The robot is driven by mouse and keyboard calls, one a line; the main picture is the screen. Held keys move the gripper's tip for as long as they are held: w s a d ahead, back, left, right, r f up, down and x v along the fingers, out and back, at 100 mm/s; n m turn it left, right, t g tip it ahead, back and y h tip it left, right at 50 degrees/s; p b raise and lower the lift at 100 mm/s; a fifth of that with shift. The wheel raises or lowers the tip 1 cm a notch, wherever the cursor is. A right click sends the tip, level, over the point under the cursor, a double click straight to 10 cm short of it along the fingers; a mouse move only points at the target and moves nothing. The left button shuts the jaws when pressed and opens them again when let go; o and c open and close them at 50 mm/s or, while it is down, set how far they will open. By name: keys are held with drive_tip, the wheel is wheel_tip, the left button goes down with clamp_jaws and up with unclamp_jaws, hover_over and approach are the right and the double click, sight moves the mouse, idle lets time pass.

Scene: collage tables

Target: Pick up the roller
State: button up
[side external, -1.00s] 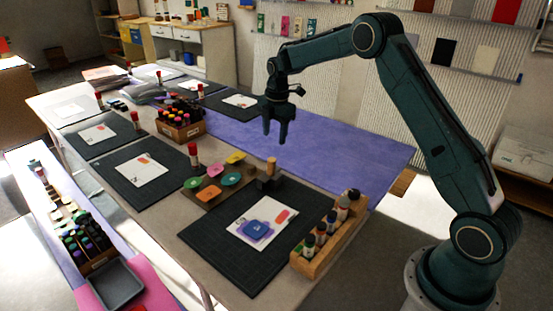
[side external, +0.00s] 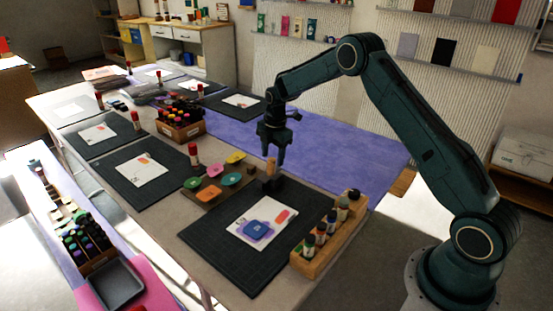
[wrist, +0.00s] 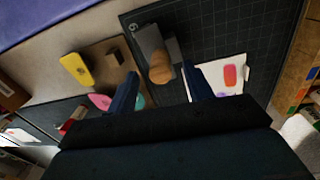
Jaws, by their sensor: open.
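The roller (side external: 270,169) stands upright in a dark grey holder (side external: 268,184) at the back corner of the nearest cutting mat. Its light wooden handle points up. In the wrist view the roller's round wooden end (wrist: 160,68) shows between my two fingers, with the grey holder (wrist: 149,38) around or beside it. My gripper (side external: 273,160) is open, fingers pointing down, at about the height of the handle. I cannot tell whether a finger touches it. The lower part of the roller is hidden.
A palette of coloured dishes (side external: 213,196) lies just left of the holder. A wooden rack of bottles (side external: 318,252) stands at the near mat's right edge. The purple cloth (side external: 340,160) behind is clear.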

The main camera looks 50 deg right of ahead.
sight(272, 159)
drive_tip(key=shift+w+f, duration=0.2)
drive_tip(key=shift+f, duration=2.05)
drive_tip(key=c, duration=1.1)
